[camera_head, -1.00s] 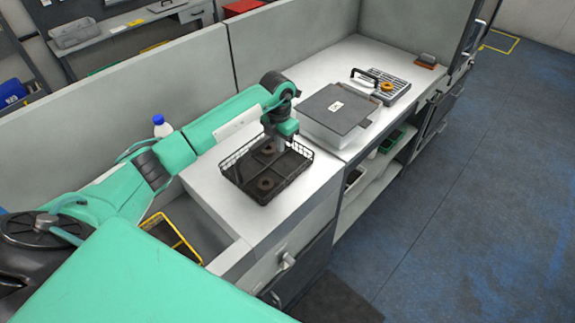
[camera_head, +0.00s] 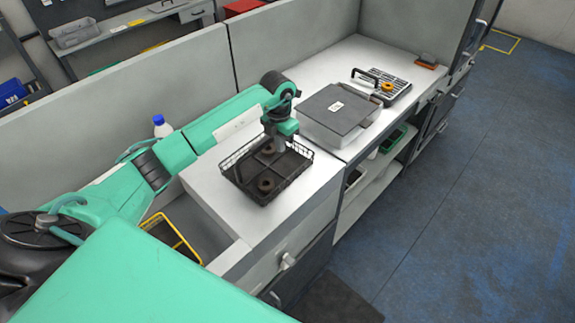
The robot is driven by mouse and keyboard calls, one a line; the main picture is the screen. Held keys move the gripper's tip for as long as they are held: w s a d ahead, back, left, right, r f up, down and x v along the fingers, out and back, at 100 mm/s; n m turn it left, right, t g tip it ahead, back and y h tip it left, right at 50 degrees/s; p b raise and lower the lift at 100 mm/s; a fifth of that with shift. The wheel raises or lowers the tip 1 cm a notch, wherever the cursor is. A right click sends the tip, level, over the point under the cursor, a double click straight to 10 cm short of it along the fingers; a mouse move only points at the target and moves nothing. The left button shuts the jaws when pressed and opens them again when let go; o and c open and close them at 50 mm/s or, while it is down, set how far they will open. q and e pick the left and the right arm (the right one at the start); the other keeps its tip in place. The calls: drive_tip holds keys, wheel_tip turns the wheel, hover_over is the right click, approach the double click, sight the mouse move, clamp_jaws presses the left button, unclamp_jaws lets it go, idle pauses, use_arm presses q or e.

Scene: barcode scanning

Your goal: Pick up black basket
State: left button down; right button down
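The black basket (camera_head: 262,187) is a wire-rimmed tray on the near white counter, with dark round ring-like parts in its compartments. My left gripper (camera_head: 279,146) points down at the basket's far edge, at or just inside the rim. Its fingers are small and partly hidden against the dark basket, so I cannot tell whether they grip the rim. The basket looks level and on or very close to the counter. My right gripper is not in view.
A grey lidded box (camera_head: 337,109) stands right of the basket, with a handled black rack (camera_head: 384,88) behind it. A grey partition (camera_head: 180,85) runs along the back. A yellow-rimmed bin (camera_head: 172,236) sits lower left. A blue-capped bottle (camera_head: 161,127) stands behind my arm.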

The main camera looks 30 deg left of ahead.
use_arm(q)
drive_tip(key=c, duration=1.5)
unclamp_jaws()
drive_tip(key=shift+w, duration=0.1)
drive_tip(key=shift+o, duration=1.2)
